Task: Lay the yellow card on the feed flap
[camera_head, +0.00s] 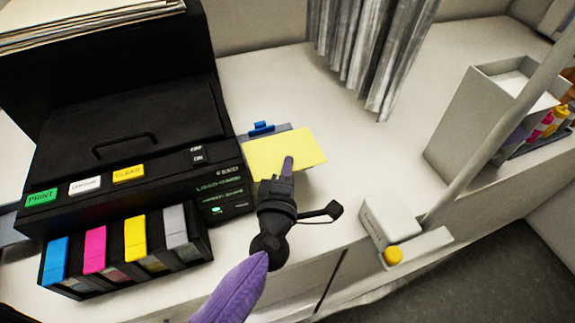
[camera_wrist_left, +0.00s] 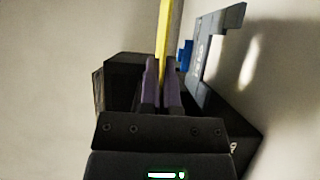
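My left gripper (camera_head: 288,163) is shut on the near edge of the yellow card (camera_head: 285,150), right of the black printer. In the left wrist view, the card (camera_wrist_left: 163,35) shows edge-on between the purple fingers (camera_wrist_left: 160,78). The grey-blue feed flap (camera_head: 283,128) extends from the printer's right side, mostly hidden behind the card. It also shows in the left wrist view (camera_wrist_left: 212,60), with a visible gap between it and the card. The card appears held above the flap. My right gripper is not in view.
The black printer (camera_head: 120,130) stands at left, with coloured ink cartridges (camera_head: 95,250) in front. A blue guide (camera_head: 262,127) sits on the flap. A grey curtain-like strip (camera_head: 365,50) hangs behind, and a grey box (camera_head: 480,115) stands at right. The white tabletop between is clear.

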